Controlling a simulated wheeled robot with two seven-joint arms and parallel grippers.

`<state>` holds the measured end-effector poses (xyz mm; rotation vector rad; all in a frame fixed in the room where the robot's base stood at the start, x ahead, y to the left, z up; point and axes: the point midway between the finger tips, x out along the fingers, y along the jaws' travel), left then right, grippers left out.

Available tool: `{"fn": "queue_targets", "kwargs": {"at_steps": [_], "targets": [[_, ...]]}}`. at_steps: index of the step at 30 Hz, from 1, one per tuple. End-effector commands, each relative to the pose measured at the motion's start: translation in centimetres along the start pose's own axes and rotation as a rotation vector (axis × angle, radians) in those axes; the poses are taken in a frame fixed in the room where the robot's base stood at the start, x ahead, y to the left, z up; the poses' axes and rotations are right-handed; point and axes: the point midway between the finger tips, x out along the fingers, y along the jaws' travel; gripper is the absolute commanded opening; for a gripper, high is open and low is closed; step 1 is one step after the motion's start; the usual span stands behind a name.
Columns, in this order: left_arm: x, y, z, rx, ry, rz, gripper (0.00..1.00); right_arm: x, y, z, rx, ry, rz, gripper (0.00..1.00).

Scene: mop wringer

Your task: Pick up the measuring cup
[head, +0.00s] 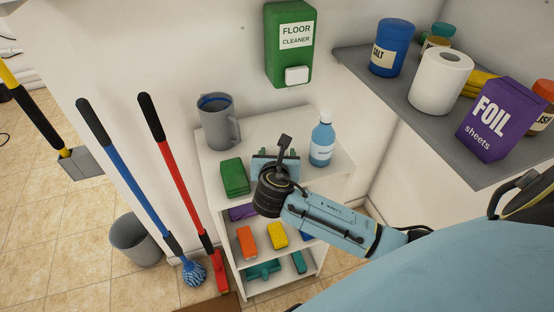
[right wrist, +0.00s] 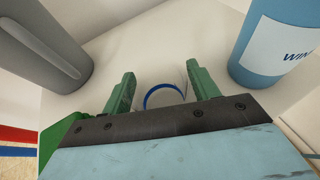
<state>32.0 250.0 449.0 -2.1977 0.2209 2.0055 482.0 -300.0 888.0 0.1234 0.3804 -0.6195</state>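A small round pale item with a blue rim, which looks like the measuring cup (right wrist: 163,88), shows between my right fingers in the right wrist view. Its lower part is hidden by the gripper body, and I cannot tell whether the fingers touch it. My right gripper (right wrist: 161,77) is open, with its two green fingers apart on either side of the rim. In the head view the right gripper (head: 276,154) is over the white shelf top, between a grey jug and a blue bottle, and hides the cup. My left gripper is not in view.
Sponges fill lower shelves. A floor cleaner dispenser (head: 290,45) hangs behind. Mops lean left; a grey shelf (head: 390,85) is right.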

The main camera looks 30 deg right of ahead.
Motion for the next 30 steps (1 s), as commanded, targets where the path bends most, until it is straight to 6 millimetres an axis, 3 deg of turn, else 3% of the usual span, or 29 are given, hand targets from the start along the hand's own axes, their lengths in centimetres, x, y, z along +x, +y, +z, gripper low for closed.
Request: {"fn": "queue_targets", "kwargs": {"at_steps": [1, 7, 17, 30], "targets": [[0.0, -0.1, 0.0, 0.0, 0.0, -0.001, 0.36, 0.0, 0.0, 0.0, 0.0, 0.0, 0.0, 0.53], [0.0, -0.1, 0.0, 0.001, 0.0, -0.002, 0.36, 0.0, 0.0, 0.0, 0.0, 0.0, 0.0, 0.27], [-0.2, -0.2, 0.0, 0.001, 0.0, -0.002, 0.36, -0.2, 0.0, 0.4, 0.0, -0.001, 0.0, 0.27], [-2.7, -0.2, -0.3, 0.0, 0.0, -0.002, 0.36, -3.2, 0.0, 7.8, 0.002, -0.004, 0.001, 0.27]]}}
